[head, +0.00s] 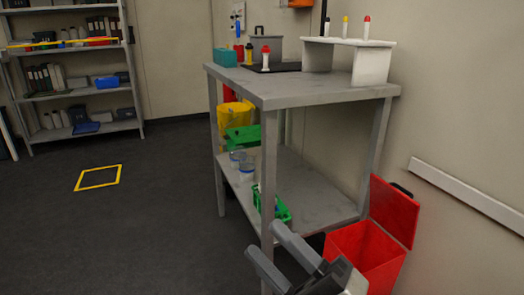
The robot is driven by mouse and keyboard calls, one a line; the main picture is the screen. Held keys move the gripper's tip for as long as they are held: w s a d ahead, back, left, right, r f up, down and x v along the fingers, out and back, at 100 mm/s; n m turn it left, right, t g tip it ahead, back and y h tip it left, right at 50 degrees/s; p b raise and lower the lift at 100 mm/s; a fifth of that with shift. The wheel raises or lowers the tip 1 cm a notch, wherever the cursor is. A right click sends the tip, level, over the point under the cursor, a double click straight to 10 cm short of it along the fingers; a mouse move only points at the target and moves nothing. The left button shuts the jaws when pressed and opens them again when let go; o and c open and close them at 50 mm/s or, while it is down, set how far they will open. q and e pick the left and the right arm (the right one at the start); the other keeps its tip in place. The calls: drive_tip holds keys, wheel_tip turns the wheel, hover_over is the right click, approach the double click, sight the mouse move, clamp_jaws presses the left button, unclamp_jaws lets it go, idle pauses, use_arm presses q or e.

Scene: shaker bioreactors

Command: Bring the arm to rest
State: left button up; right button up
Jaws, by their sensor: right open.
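My right gripper (290,262) is at the bottom of the head view, in front of the near table leg and left of the red bin. Its two grey fingers are apart and nothing shows between them. Most of the right arm is out of the frame. My left gripper is not in view. The grey two-level table (330,90) stands beyond my right gripper. I cannot tell whether the gripper touches the table leg.
An open red bin (365,252) stands by the right wall. The table bears a white stand (372,62) and a grey box (265,48). A green crate (284,213) is on the lower shelf. A yellow floor square (98,178) lies on clear floor at left.

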drive_tip(key=s+d+f+m+g+h+b, duration=0.1)
drive_tip(key=s+d+f+m+h, duration=0.15)
drive_tip(key=f+m+h, duration=0.65)
drive_tip(key=s+d+f+m+h+b, duration=0.1)
drive_tip(key=d+f+m+h+b, duration=0.15)
drive_tip(key=f+m, duration=0.85)
use_arm(q)
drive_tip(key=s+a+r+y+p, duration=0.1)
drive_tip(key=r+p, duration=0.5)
drive_tip(key=p, duration=0.8)
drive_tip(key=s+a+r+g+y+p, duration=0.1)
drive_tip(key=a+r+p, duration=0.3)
drive_tip(key=p, duration=1)
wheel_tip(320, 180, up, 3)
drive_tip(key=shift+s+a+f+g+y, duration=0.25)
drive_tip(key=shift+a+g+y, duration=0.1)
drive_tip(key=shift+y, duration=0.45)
use_arm(e)
drive_tip(key=s+d+r+m+g+h, duration=0.1)
drive_tip(key=d+r+h, duration=0.1)
drive_tip(key=r, duration=0.5)
drive_tip(key=s+d+r+m+g+h, duration=0.1)
drive_tip(key=d+r+m+g+h, duration=0.1)
drive_tip(key=d+r, duration=0.3)
drive_tip(key=shift+s+r, duration=0.35)
drive_tip(key=shift+r, duration=0.6)
